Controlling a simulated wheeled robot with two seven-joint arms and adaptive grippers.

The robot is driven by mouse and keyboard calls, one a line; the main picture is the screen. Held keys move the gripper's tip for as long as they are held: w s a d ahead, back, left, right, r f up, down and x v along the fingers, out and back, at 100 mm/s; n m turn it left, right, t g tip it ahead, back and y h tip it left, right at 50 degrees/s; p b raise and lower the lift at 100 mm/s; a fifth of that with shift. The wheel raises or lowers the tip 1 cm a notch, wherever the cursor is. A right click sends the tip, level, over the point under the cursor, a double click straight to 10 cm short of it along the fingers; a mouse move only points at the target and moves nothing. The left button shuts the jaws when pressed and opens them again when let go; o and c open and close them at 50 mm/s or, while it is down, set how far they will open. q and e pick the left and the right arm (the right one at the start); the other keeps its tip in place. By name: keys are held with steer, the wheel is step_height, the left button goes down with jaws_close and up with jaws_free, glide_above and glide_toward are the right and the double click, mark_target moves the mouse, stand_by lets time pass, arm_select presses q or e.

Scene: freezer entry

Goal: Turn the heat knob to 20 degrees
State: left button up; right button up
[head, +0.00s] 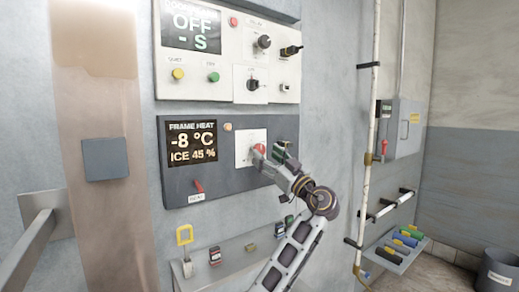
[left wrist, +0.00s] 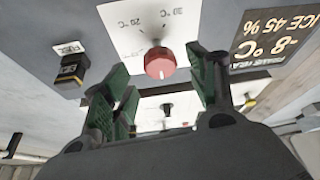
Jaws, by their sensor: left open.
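The heat knob is red and round, on a white plate on the dark frame-heat panel (head: 178,180). The knob (head: 259,150) is partly covered by my gripper in the head view. It shows clearly in the left wrist view (left wrist: 160,64), below printed marks of 20 °C and 30 °C. In the head view the left gripper (head: 271,155) is at the plate. My right gripper is not in view.
The display (head: 192,142) reads -8 °C and ICE 45 %. A white control panel (head: 200,75) with buttons and knobs is above. A ledge (head: 225,262) with small items is below. A pipe (head: 372,110) runs to the right.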

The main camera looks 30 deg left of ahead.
mark_target(261, 151)
arm_select(q)
steer(key=shift+p+x, duration=0.3)
steer(key=shift+x, duration=2.15)
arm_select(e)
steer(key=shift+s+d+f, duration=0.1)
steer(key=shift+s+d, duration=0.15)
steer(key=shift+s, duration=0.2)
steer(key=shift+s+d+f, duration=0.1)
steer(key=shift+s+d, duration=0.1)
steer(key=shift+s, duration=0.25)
arm_select(q)
steer(key=shift+c, duration=0.2)
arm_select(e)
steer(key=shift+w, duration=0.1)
arm_select(q)
steer(key=c, duration=1)
